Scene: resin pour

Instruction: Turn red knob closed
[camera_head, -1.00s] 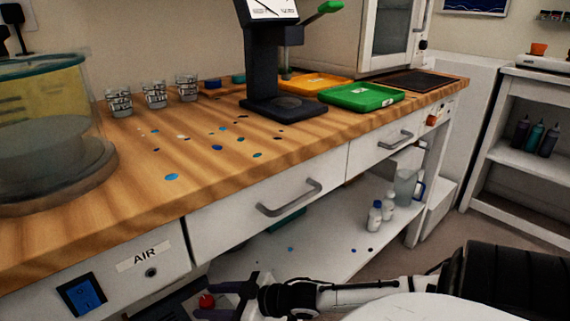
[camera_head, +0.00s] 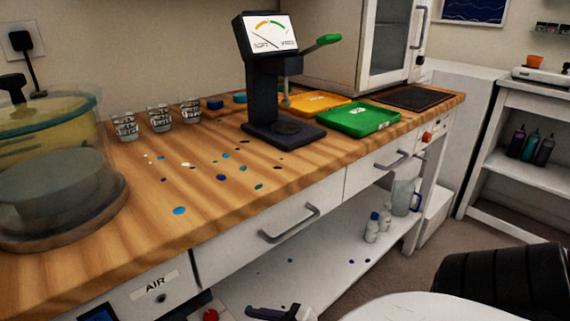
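The red knob (camera_head: 210,315) shows at the bottom edge of the head view, below the bench's AIR panel (camera_head: 155,285). Its lower part is cut off, so its turn angle cannot be read. My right gripper (camera_head: 256,313) is just to the right of the knob, with a visible gap between them. Only one dark finger and a bit of the gripper body show. The other finger is below the picture, so its opening is hidden. My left gripper is not in view.
The wooden bench top (camera_head: 110,240) holds a clear tank (camera_head: 60,130), several small cups, a dark press with a gauge (camera_head: 268,35), a green tray (camera_head: 360,118) and an orange tray (camera_head: 305,105).

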